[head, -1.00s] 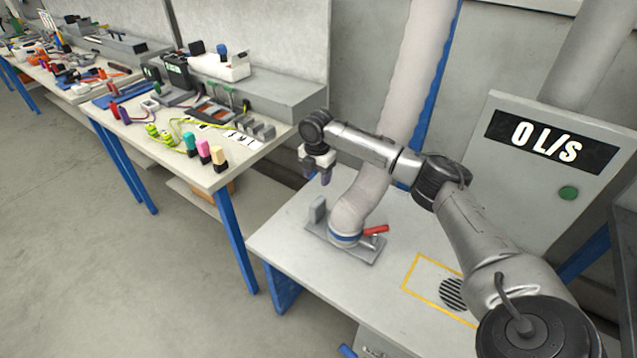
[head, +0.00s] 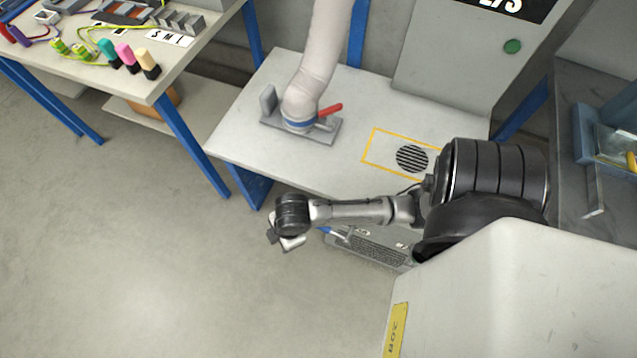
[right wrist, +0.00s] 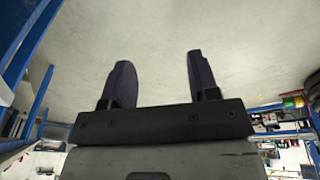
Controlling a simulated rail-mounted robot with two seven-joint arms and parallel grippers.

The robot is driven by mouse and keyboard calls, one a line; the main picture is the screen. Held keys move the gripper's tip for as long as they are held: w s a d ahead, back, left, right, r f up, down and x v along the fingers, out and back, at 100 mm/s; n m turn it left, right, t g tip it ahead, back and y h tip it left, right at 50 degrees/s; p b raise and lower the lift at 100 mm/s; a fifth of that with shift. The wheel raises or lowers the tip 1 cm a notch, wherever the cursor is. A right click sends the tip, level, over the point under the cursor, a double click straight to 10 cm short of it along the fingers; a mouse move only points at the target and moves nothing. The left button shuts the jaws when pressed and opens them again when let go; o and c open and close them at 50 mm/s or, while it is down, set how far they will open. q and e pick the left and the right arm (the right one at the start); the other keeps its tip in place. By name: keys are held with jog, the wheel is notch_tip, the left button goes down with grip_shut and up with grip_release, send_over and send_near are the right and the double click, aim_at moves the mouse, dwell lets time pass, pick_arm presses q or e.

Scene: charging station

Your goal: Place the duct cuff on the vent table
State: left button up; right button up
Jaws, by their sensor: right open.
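A round black vent grille (head: 412,159) lies inside a yellow outline on this table, right of the cuff. My right gripper (head: 283,242) is in front of the table's front edge, away from the cuff. In the right wrist view its dark fingers (right wrist: 158,85) are apart with nothing between them. My left gripper is not seen.
A workbench (head: 170,75) with small coloured parts stands at the left. A grey panel (head: 450,60) with a green button rises behind the table. The floor at lower left is clear.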

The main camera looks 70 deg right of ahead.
jog(key=s+r+m+t+h, duration=0.1)
jog(key=s+r+m, duration=0.3)
jog(key=s+m, duration=0.3)
jog(key=s, duration=0.2)
jog(key=shift+s+a, duration=0.35)
jog(key=shift+r, duration=0.1)
